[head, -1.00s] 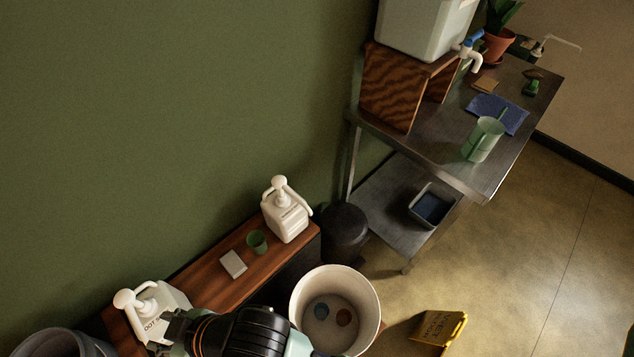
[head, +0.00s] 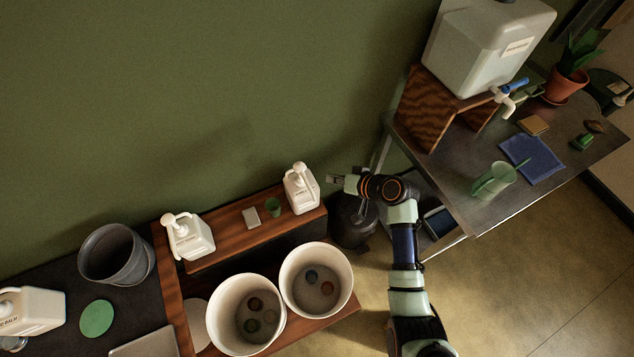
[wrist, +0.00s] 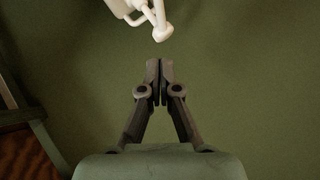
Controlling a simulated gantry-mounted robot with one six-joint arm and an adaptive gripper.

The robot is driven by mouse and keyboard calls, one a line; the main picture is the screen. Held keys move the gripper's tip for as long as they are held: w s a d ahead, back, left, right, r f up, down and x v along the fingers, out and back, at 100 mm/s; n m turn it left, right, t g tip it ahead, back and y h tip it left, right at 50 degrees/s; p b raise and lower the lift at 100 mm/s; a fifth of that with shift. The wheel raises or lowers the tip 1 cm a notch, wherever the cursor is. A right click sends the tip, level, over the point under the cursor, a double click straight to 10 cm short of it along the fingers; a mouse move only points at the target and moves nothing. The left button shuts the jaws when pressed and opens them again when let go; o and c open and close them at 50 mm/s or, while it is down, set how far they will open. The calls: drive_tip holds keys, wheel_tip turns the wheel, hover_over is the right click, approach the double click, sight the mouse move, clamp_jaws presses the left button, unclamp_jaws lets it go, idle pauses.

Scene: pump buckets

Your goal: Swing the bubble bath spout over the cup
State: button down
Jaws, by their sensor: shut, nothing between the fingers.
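A white pump bottle (head: 301,192) stands at the right end of the wooden shelf, its label too small to read. A small green cup (head: 273,206) stands just left of it. Another white pump bottle (head: 189,238) stands at the shelf's left end; I cannot tell by label which is bubble bath. My gripper (head: 331,179) is shut and empty, to the right of the right bottle, pointing left toward it. In the wrist view the closed fingertips (wrist: 160,64) are below and apart from a white pump head (wrist: 162,32). The spout's exact direction is unclear.
A pale block (head: 251,217) lies on the shelf left of the cup. Two white buckets (head: 215,325) stand in front. A dark bin (head: 352,232) is below my gripper. A metal table (head: 470,215) holds a water tank (head: 480,55) at the right.

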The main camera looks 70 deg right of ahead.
sight(308, 182)
drive_tip(key=w+f, duration=0.5)
drive_tip(key=f, duration=0.1)
drive_tip(key=shift+w+a+f, duration=0.2)
drive_tip(key=shift+w, duration=0.05)
